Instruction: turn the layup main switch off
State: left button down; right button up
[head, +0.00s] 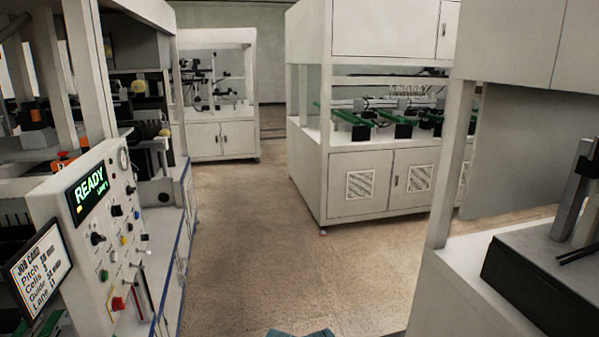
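A white control panel (86,170) stands at the left, angled toward the aisle. Its lit display (88,194) reads READY in green. Below the display are several knobs and buttons, among them a black rotary knob (97,238) and a red control (117,303) low on the panel. No label readable here tells which one is the main switch, and I cannot tell its position. Neither of my grippers is in view.
A job card sign (40,268) is on the panel's near side. White machine cabinets stand at the back left (222,140) and at centre right (365,183). A machine with a black base (545,280) is at the right. The brown floor (250,250) between is clear.

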aim_at(118, 303)
jog(key=u, duration=1.25)
jog(key=i+l+z, duration=0.15)
jog(key=l+z, duration=0.2)
jog(key=i+l+z, duration=0.3)
jog(key=k+l, duration=0.05)
